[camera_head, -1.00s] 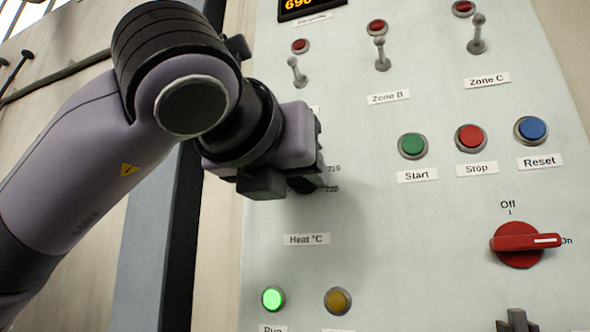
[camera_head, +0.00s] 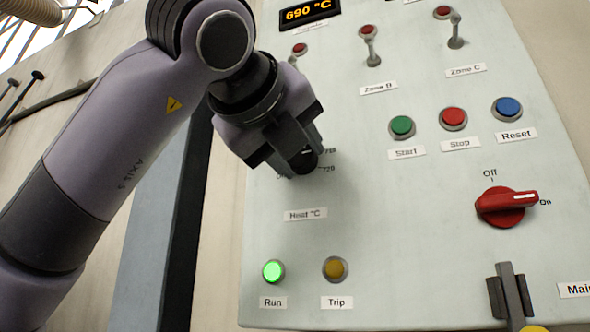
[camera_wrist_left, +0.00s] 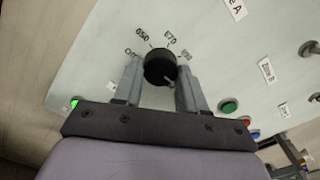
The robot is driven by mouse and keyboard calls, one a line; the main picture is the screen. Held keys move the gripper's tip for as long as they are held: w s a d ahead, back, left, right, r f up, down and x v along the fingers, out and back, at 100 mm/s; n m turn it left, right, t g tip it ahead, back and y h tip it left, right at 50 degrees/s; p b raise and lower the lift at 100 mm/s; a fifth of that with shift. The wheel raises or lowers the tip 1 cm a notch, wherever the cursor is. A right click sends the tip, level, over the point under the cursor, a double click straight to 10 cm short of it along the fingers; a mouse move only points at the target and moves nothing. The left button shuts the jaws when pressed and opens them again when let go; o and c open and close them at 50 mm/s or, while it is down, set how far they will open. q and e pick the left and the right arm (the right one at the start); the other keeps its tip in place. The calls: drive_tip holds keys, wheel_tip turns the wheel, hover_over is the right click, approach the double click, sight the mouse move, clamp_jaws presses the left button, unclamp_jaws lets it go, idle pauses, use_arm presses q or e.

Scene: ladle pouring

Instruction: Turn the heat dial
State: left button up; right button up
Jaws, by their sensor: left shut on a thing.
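The display (camera_head: 310,12) reads 690 °C. My right gripper is not in view.
To the right are the green Start (camera_head: 402,126), red Stop (camera_head: 453,118) and blue Reset (camera_head: 507,108) buttons. Toggle switches (camera_head: 371,50) stick out above. A red rotary switch (camera_head: 507,206) points near On. The Run lamp (camera_head: 273,271) glows green; the Trip lamp (camera_head: 335,269) is amber.

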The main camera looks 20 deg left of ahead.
use_arm(q)
drive_tip(key=shift+f+n+b, duration=0.15)
drive_tip(key=shift+n+b, duration=0.4)
drive_tip(key=shift+n, duration=0.45)
drive_tip(key=n+b, duration=0.2)
drive_tip(key=n, duration=0.3)
drive_tip(key=n+b, duration=0.1)
drive_tip(key=n, duration=0.1)
drive_tip(key=n+b, duration=0.1)
drive_tip(key=shift+r+n, duration=0.25)
drive_tip(key=shift+n, duration=0.75)
drive_tip(key=o, duration=1.1)
drive_tip(key=shift+c, duration=0.2)
drive_tip(key=s+b, duration=0.1)
drive_tip(key=s, duration=0.6)
drive_tip(key=shift+s, duration=0.15)
